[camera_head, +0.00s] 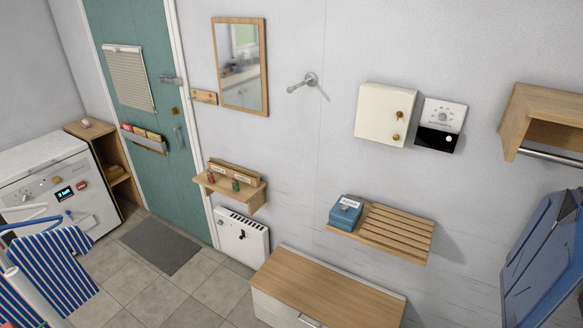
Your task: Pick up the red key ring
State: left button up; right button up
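A small red object (211,177), which looks like the red key ring, is at the left end of a small wooden wall shelf (250,194). It is too small to see its shape clearly. A similar green object (236,185) is to its right on the same shelf. Small pale labels show on the shelf's back board (235,170) behind them. Neither of my grippers is in view.
A white heater (240,238) is below the shelf, and a wooden-topped bench (325,285) stands to the right. A drying rack with striped cloth (55,262) fills the lower left. Tiled floor (170,295) and a grey mat (160,246) lie clear before the door.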

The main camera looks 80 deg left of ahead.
aim_at(210, 177)
jog(key=u, duration=3.25)
